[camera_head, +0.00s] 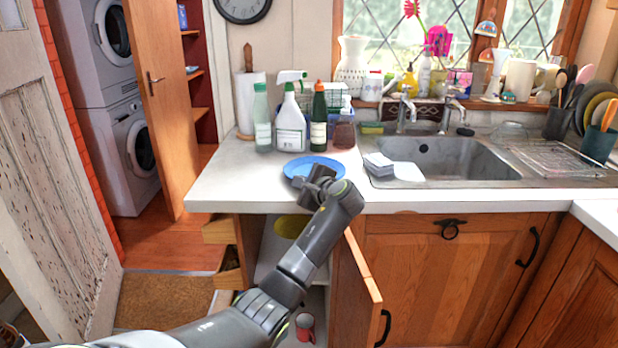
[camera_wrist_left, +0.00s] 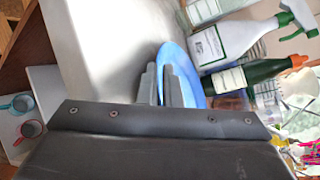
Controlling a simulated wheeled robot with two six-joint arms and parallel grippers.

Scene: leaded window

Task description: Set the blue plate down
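The blue plate (camera_head: 300,164) is at the front of the white worktop, left of the sink, and looks about level. I cannot tell whether it touches the worktop or is just above it. My left gripper (camera_head: 314,180) is at the plate's near edge. In the left wrist view, its two fingers (camera_wrist_left: 167,85) are close together with the rim of the blue plate (camera_wrist_left: 184,62) between them. The gripper covers part of the plate. My right gripper is in neither view.
A green bottle (camera_head: 318,118), a spray bottle (camera_head: 291,128) and other bottles stand close behind the plate. An open cupboard door (camera_head: 362,290) is below. The worktop's left part is clear.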

